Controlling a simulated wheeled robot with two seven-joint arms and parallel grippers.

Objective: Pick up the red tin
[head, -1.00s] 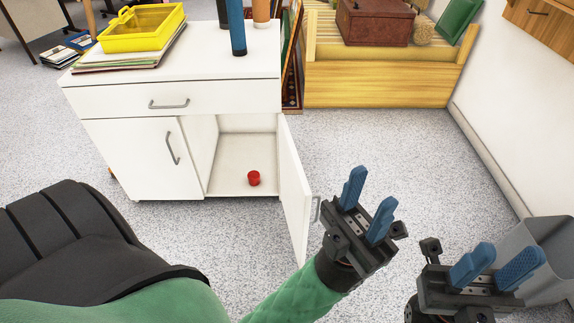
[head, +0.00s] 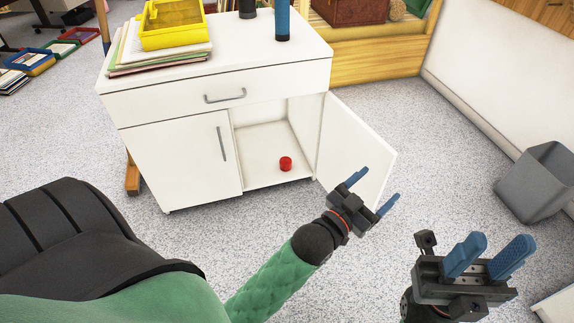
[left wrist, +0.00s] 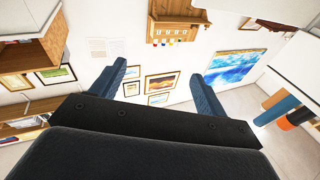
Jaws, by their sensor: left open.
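The small red tin (head: 286,163) stands on the floor of the open right compartment of the white cabinet (head: 165,150). The cabinet's right door (head: 356,150) is swung open. My left gripper (head: 375,192) is open and empty, in front of the open door, to the right of the tin and nearer to me. In the left wrist view its two blue fingers (left wrist: 160,88) are spread with nothing between them; the tin does not show there. My right gripper (head: 492,255) is at the lower right, its blue fingers apart and empty.
A yellow tray (head: 172,22) on a stack of papers and dark and blue cylinders (head: 282,22) stand on the cabinet top. A grey bin (head: 535,182) stands at the right by the wall. The speckled floor before the cabinet is clear.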

